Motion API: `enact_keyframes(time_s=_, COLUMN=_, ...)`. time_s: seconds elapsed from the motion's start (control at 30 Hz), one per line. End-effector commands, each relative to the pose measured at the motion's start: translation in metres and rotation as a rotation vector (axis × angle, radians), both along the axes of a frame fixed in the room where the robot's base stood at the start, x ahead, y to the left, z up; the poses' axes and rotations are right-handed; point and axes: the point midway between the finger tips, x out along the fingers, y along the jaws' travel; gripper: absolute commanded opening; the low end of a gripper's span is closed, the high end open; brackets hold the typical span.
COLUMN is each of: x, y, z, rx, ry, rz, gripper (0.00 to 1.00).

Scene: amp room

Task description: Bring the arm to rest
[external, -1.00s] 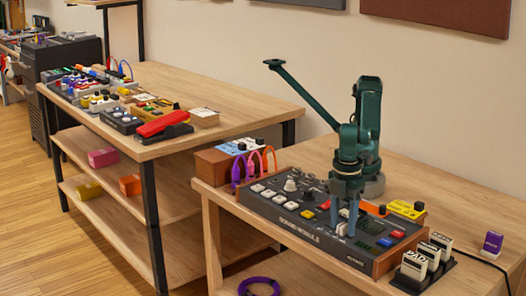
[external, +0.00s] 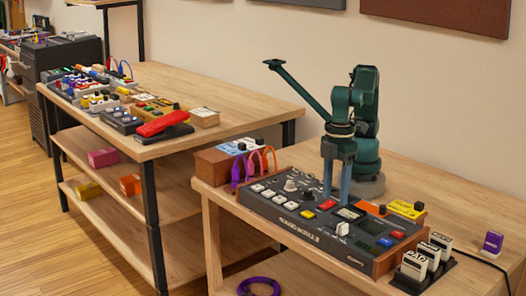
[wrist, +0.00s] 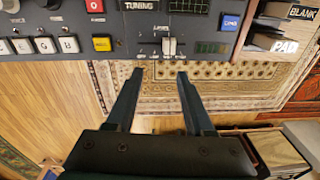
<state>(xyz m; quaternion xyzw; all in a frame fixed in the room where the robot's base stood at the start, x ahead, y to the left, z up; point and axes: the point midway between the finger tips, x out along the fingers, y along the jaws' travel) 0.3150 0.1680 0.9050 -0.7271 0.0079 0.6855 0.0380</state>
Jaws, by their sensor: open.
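My dark green arm (external: 366,100) stands on the right-hand table, bent with its gripper pointing down. My gripper (external: 336,198) is open and empty above the grey sound module, behind and to the left of the white fader cap (external: 342,229). In the wrist view my two fingertips (wrist: 160,74) are apart with nothing between them. The white fader (wrist: 169,46), under the word LEVEL, lies beyond the tips and apart from them.
The wooden-sided sound module (external: 270,207) carries white buttons, knobs and coloured keys. A yellow box (external: 406,209) stands behind it. A rack of labelled blocks (external: 412,266) and a purple block (external: 492,243) are at the right. Bare tabletop (external: 455,215) lies behind them.

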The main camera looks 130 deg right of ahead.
Motion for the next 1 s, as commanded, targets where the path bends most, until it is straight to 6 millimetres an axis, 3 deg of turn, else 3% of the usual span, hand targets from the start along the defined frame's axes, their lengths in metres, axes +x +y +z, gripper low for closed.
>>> enact_keyframes(time_s=0.03, x=0.002, y=-0.015, z=0.016, rx=0.018, ry=-0.028, rz=-0.037, gripper=0.53)
enact_keyframes(time_s=0.2, x=-0.008, y=-0.068, z=0.057, rx=0.06, ry=-0.112, rz=-0.132, gripper=0.53)
enact_keyframes(time_s=0.5, x=-0.06, y=-0.149, z=0.088, rx=0.078, ry=-0.269, rz=-0.191, gripper=0.53)
enact_keyframes(time_s=0.67, x=-0.097, y=-0.181, z=0.083, rx=0.058, ry=-0.35, rz=-0.186, gripper=0.53)
enact_keyframes(time_s=0.8, x=-0.129, y=-0.2, z=0.066, rx=0.022, ry=-0.411, rz=-0.155, gripper=0.53)
enact_keyframes(time_s=1.0, x=-0.157, y=-0.209, z=0.032, rx=-0.031, ry=-0.434, rz=-0.051, gripper=0.53)
